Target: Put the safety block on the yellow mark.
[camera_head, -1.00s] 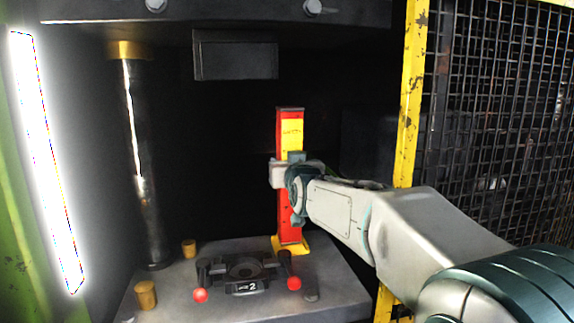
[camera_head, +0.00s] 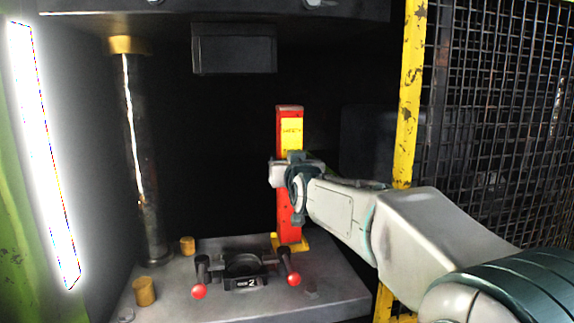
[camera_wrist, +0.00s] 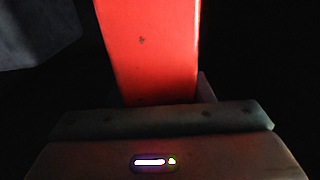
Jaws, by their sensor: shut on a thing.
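The safety block (camera_head: 290,215) is a tall red post with a yellow label on its upper part. It stands upright at the back right of the press bed, with its foot at the yellow mark (camera_head: 304,243). The mark shows at both sides of the foot; whether the foot touches it I cannot tell. My gripper (camera_head: 283,173) is shut around the middle of the block, coming from the right. In the wrist view the block's red face (camera_wrist: 150,50) rises beyond the gripper. Its foot and the mark are out of that view.
A die with two red-knobbed handles (camera_head: 245,270) sits mid-bed. Two brass-coloured pegs (camera_head: 145,291) stand at the left. A steel column (camera_head: 140,170) rises at the back left. The upper ram with a dark block (camera_head: 234,50) hangs above. A yellow post (camera_head: 411,90) and mesh fence stand right.

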